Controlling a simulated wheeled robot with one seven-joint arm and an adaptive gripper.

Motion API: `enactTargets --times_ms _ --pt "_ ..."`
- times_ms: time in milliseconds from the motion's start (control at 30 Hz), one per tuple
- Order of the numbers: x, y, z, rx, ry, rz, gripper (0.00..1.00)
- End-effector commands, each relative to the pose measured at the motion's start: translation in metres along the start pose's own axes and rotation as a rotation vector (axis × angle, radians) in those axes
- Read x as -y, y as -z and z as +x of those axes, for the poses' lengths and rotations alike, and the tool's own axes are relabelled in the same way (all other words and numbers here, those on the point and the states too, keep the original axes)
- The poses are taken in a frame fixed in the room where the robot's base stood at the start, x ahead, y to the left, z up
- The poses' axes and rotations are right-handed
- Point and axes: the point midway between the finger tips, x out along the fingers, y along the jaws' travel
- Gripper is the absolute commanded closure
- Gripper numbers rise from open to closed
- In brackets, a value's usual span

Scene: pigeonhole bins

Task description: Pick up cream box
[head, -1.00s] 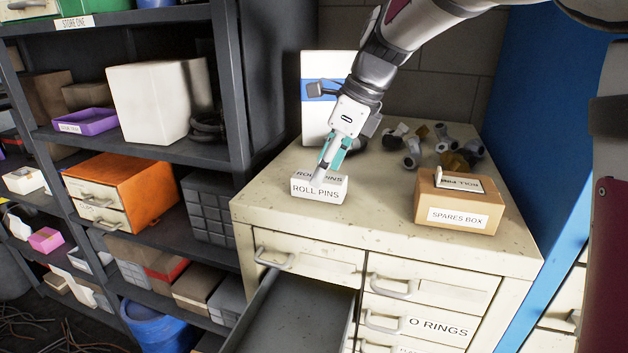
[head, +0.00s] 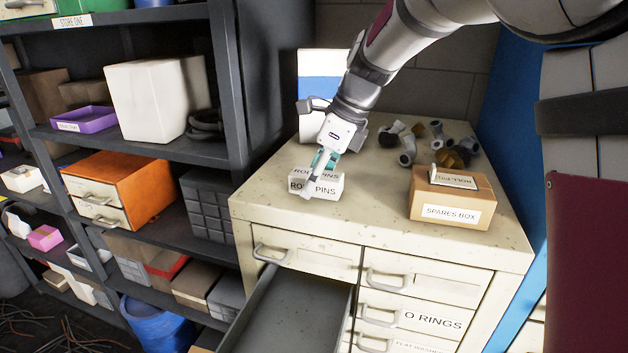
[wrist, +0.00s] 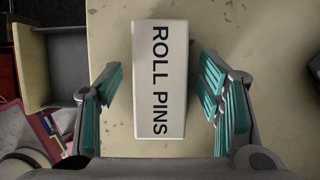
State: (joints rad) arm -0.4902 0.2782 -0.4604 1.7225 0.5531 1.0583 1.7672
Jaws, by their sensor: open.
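The cream box (head: 331,187), labelled ROLL PINS, sits on top of the cream drawer cabinet (head: 385,215) near its front left. My gripper (head: 317,190) is at the box, and its near finger covers part of the front label. In the wrist view the box (wrist: 160,80) lies between the two teal-padded fingers of my gripper (wrist: 163,105). The fingers are open, with a gap showing on each side of the box. The box rests on the cabinet top.
A spares box (head: 452,205) with a label card on it stands to the right. Several pipe fittings (head: 408,150) lie behind. A white and blue box (head: 311,120) stands at the back left. A drawer (head: 290,315) is pulled open below. Dark shelving (head: 228,90) rises at the left.

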Motion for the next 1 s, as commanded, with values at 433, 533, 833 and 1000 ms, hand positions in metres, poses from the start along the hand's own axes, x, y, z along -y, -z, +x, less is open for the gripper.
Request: enactTargets --times_ms 433,533,833,1000 --pt "-0.0001 0.0006 0.0016 0.0 0.0 -0.001 0.46" --pt "-0.0002 0.0007 0.0016 0.0 -0.001 0.0 0.69" --pt "-0.0007 0.0008 0.0021 -0.001 -0.002 0.0 0.94" --pt "-0.0005 0.0004 0.0018 -0.001 -0.003 -0.001 0.94"
